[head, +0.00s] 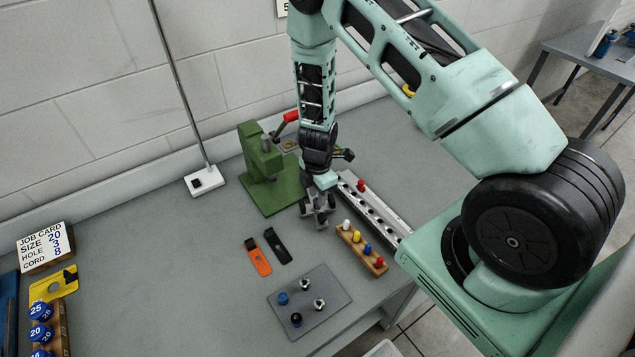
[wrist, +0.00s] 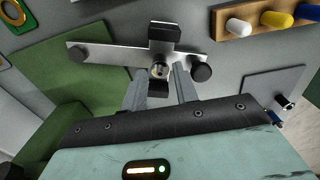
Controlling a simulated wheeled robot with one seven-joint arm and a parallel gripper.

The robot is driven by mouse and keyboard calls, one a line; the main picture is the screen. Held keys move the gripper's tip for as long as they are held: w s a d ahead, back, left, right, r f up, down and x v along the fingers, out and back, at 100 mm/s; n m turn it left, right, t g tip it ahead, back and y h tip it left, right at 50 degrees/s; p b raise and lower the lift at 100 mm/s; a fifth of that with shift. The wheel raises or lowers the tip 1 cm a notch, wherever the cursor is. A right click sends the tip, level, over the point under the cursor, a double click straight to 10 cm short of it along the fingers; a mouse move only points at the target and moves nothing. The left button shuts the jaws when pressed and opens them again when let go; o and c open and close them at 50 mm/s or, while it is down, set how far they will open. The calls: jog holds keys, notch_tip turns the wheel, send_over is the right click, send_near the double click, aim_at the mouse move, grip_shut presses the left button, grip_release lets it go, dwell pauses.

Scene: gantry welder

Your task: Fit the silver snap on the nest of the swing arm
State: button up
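My gripper (head: 318,208) hangs over the bench beside the front right corner of the green press (head: 263,165). In the wrist view, my gripper (wrist: 160,76) has two grey fingers reaching up from the dark palm. A small round silver piece (wrist: 160,70), which looks like a silver snap, sits between black blocks at the fingertips. I cannot tell whether it is gripped. A silver bar (wrist: 105,54) with round black knobs crosses behind the fingertips; I cannot tell whether it is the swing arm. Silver snaps (head: 319,304) also stand on the grey mat (head: 335,285). The nest is not clearly visible.
A wooden rack (head: 350,240) of coloured pegs and a long silver rail (head: 385,222) are right of my gripper. Orange (head: 257,258) and black (head: 276,245) strips lie in front. A job card (head: 43,247) is at left. The left-middle bench is clear.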

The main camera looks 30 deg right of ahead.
notch_tip(320, 180, up, 17)
jog(key=w+a+r+m+t+y+b, duration=0.1)
jog(key=w+a+r+m+t+b, duration=0.15)
jog(key=a+m+t+b, duration=0.65)
jog(key=s+a+g+b, duration=0.1)
jog(key=s+a+g, duration=0.2)
jog(key=s, duration=0.6)
jog(key=s+a+g+b, duration=0.1)
jog(key=s+a+g, duration=0.2)
jog(key=s, duration=0.6)
jog(key=s+a+m+g+b, duration=0.1)
jog(key=s+a+g, duration=0.2)
jog(key=s, duration=0.6)
jog(key=shift+s+a+r, duration=0.15)
jog(key=shift+a+r, duration=0.3)
jog(key=shift+a, duration=0.2)
